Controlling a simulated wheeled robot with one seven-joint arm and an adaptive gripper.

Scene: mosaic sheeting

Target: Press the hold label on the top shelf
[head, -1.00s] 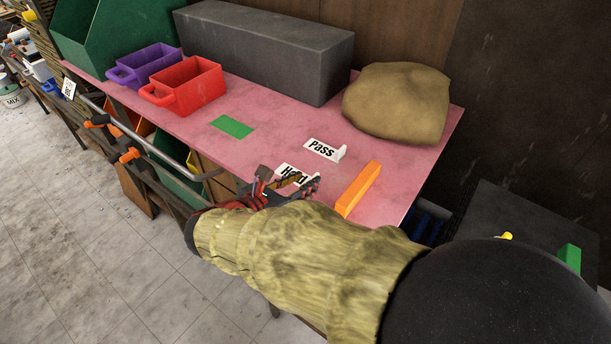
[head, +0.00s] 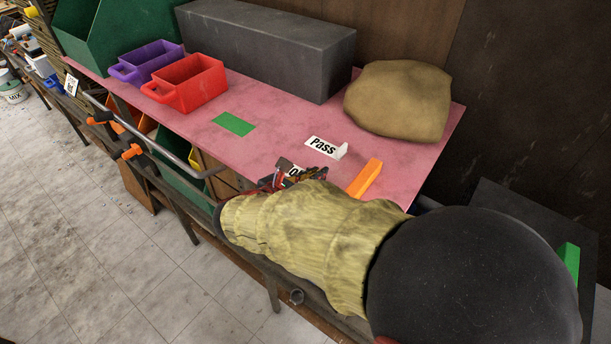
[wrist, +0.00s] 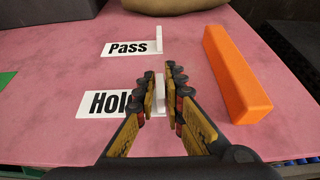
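The hold label (wrist: 110,103) is a white card with black lettering on the pink top shelf (head: 270,145). In the head view my gripper (head: 301,178) covers most of it. In the wrist view my gripper (wrist: 159,98) reaches over the card's right end, with its fingers apart and a narrow gap between them. The label's small white upright tab shows in that gap; I cannot tell whether the fingers touch it. The pass label (head: 324,147) lies just behind, and it also shows in the wrist view (wrist: 130,48).
An orange block (wrist: 235,75) lies close to the right of my gripper. A tan sack (head: 398,101) and a long grey block (head: 268,47) stand at the back. A red bin (head: 188,83), a purple bin (head: 145,63) and a green patch (head: 234,124) are to the left.

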